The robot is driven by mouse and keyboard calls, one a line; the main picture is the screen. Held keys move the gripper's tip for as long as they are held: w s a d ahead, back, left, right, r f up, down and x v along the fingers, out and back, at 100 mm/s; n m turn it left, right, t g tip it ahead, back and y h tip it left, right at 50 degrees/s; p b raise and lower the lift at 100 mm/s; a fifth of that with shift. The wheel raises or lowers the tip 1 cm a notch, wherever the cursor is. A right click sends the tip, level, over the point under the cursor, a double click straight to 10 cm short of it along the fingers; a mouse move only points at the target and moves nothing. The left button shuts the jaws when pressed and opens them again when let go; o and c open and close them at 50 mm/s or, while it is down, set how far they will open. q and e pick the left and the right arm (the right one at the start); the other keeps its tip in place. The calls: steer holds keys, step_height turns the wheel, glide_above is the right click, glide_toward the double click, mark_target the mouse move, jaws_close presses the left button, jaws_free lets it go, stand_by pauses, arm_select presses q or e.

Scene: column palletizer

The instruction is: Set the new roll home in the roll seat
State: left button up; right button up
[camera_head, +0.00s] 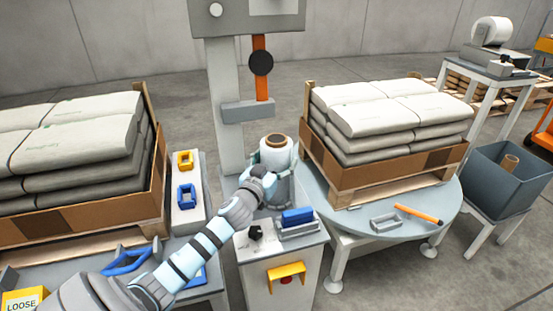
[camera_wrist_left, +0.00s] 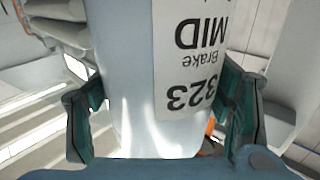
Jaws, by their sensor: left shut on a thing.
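The new roll (camera_head: 275,156) is white with a brown core. It stands upright in front of the grey column in the head view. My left gripper (camera_head: 278,170) is shut around its sides. In the left wrist view the roll (camera_wrist_left: 138,115) fills the middle between the two dark green fingers of my left gripper (camera_wrist_left: 165,112), with a label reading "MID", "Brake" and "323". The roll's lower end is hidden by my gripper and arm, so I cannot tell whether it touches a seat. I cannot make out the roll seat. My right gripper is out of view.
The grey column (camera_head: 224,95) carries a bracket (camera_head: 248,111) and an orange bar (camera_head: 262,85) close behind the roll. A loaded pallet stands on the round table (camera_head: 345,215) at right. A small cabinet (camera_head: 283,255) is in front. A bin (camera_head: 497,185) holds a brown core.

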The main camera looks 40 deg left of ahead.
arm_select(q)
steer(key=o, duration=2)
steer(key=shift+r, duration=0.1)
steer(key=shift+c, duration=0.2)
steer(key=shift+s, duration=0.15)
steer(key=v, duration=1.1)
steer(key=shift+s+d+p, duration=0.2)
steer(key=shift+s+p, duration=0.15)
steer(key=shift+p, duration=0.1)
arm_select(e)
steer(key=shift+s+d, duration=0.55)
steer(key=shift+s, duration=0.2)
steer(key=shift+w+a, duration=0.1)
